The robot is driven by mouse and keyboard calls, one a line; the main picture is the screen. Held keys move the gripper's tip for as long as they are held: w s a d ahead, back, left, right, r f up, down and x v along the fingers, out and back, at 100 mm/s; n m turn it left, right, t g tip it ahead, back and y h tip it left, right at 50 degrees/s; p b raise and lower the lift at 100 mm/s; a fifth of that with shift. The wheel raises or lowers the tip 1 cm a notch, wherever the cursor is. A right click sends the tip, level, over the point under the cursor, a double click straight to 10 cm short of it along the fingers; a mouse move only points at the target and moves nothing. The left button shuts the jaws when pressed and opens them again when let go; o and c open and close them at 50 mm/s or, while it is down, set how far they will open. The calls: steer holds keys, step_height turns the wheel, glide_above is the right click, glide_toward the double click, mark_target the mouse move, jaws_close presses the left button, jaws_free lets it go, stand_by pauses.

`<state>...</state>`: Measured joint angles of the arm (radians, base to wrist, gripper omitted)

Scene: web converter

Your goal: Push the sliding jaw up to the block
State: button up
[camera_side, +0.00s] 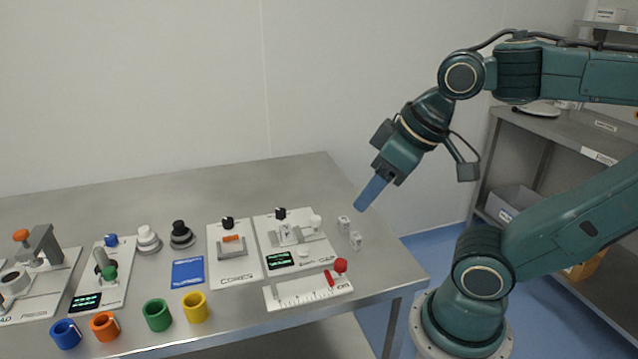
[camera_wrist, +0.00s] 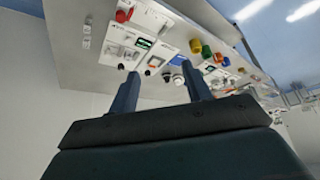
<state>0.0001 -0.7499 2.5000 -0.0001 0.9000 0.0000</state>
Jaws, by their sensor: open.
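My gripper (camera_side: 371,193) is in the air above the right end of the table, apart from everything on it. In the wrist view my gripper (camera_wrist: 160,70) shows two spread fingers with nothing between them. The white plate marked GAP (camera_side: 318,255) carries a small grey and white jaw fixture (camera_side: 290,235), a green display, a black knob and a white knob. Jaw and block are too small to tell apart there, so I cannot judge the space between them. The plate also shows in the wrist view (camera_wrist: 118,48). It lies left of and below my gripper.
Two small white pieces (camera_side: 350,232) stand right of the plate. A white scale (camera_side: 308,291) with a red pointer and red knob lies in front. The CORES plate (camera_side: 234,268), a blue pad (camera_side: 187,271) and several coloured cups (camera_side: 158,315) are farther left.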

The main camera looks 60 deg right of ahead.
stand_by(0.3)
steer(key=g, duration=0.6)
glide_above(316, 218)
step_height(316, 218, down, 13)
steer(key=shift+w+d, duration=0.1)
steer(key=shift+f, duration=0.15)
steer(key=shift+f, duration=6.8)
steer(key=shift+c, duration=0.3)
